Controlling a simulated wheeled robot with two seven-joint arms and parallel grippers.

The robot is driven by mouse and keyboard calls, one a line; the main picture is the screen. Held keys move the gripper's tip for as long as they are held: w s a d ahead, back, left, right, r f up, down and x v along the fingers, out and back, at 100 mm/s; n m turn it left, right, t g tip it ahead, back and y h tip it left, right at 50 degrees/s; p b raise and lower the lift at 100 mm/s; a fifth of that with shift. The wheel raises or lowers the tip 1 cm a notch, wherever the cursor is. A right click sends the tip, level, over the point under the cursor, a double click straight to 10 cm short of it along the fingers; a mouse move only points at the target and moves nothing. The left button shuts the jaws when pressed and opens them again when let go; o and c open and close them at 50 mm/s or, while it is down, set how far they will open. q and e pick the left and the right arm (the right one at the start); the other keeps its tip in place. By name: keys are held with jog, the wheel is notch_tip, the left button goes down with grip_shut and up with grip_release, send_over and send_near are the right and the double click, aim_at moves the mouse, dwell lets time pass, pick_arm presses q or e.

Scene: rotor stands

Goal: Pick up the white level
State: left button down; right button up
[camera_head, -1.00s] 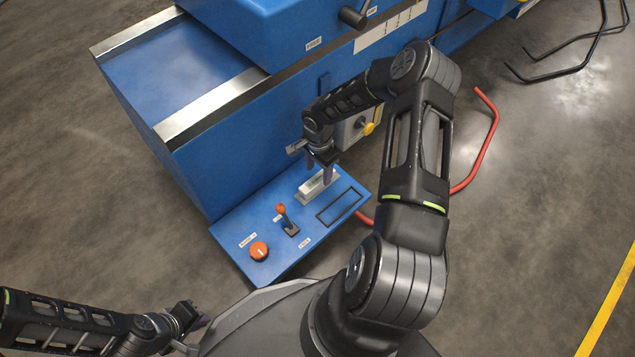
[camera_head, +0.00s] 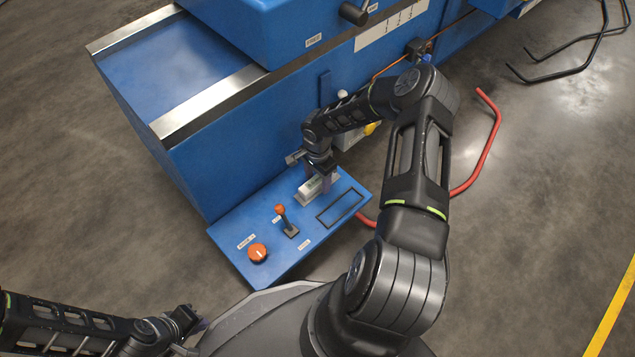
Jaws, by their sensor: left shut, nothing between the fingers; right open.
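The white level (camera_head: 308,191) lies on the blue shelf panel (camera_head: 235,234) at the front of the machine, near the panel's back edge. It shows a small greenish vial, and its upper part is partly hidden by my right gripper. My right gripper (camera_head: 322,182) points down at the level, open, with its fingers around or just over it; I cannot tell whether they touch it. My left gripper (camera_head: 200,323) is at the bottom left, shut and empty, well away from the panel.
An orange-topped lever (camera_head: 281,210) and an orange knob (camera_head: 258,252) stand on the panel left of the level. A black rectangular outline (camera_head: 340,207) lies right of it. The blue machine (camera_head: 230,150) rises behind. A red rail (camera_head: 487,150) curves at the right.

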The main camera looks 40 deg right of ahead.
jog(key=shift+c, duration=0.4)
grip_shut()
dwell(0.4)
